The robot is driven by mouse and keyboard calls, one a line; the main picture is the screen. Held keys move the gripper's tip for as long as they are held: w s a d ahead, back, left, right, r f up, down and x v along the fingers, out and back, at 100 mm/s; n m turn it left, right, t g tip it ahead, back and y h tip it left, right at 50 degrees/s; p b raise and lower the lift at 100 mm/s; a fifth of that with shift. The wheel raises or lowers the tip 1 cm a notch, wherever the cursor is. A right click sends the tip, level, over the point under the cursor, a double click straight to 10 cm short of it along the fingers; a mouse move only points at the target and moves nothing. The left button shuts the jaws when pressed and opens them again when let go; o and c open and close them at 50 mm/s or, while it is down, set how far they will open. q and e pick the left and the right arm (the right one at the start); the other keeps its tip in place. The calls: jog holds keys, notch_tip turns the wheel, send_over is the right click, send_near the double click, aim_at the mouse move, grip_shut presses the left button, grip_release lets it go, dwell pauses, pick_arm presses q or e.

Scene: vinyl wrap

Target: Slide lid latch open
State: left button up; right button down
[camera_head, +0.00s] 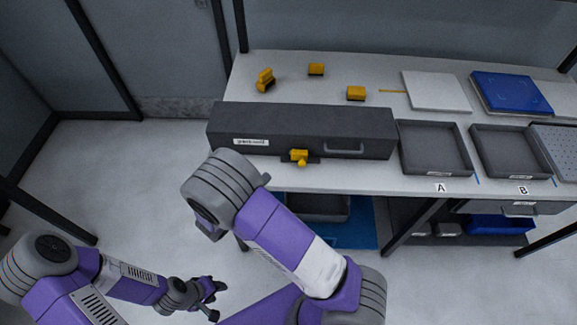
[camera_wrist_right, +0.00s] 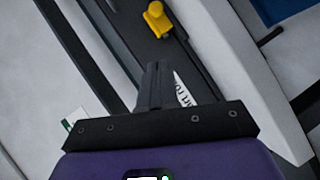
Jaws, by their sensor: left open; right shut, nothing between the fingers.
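A long dark grey box (camera_head: 300,122) with a closed lid lies along the table's front left. A yellow latch (camera_head: 299,157) sits on its front face near the middle; it also shows at the top of the right wrist view (camera_wrist_right: 157,18). My right gripper (camera_wrist_right: 156,68) is shut and empty in the right wrist view, over the box's front by its white label, with the latch apart beyond the fingertips. In the head view my right arm hides that gripper. My left gripper (camera_head: 217,299) is open and empty, low in front of the table.
The box has a handle (camera_head: 345,147) right of the latch and a label (camera_head: 251,142) at left. Yellow pieces (camera_head: 265,80) lie behind it. Tray A (camera_head: 408,168) and tray B (camera_head: 490,171) stand to its right.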

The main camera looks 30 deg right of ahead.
jog(key=b, duration=0.2)
send_near(300, 159)
jog(key=w, duration=0.3)
jog(key=shift+w+d+r, duration=0.15)
jog(key=shift+d+r, duration=0.05)
jog(key=shift+d, duration=0.05)
jog(key=shift+s+d+f, duration=0.2)
jog(key=shift+d+f, duration=0.1)
jog(key=shift+d, duration=0.25)
jog(key=shift+s+d+f, duration=0.15)
jog(key=shift+d+f, duration=0.1)
jog(key=shift+d, duration=0.25)
pick_arm(q)
jog(key=shift+f+b, duration=0.3)
jog(key=shift+f, duration=1)
pick_arm(e)
jog(key=shift+s+d+f, duration=0.25)
jog(key=shift+d, duration=0.35)
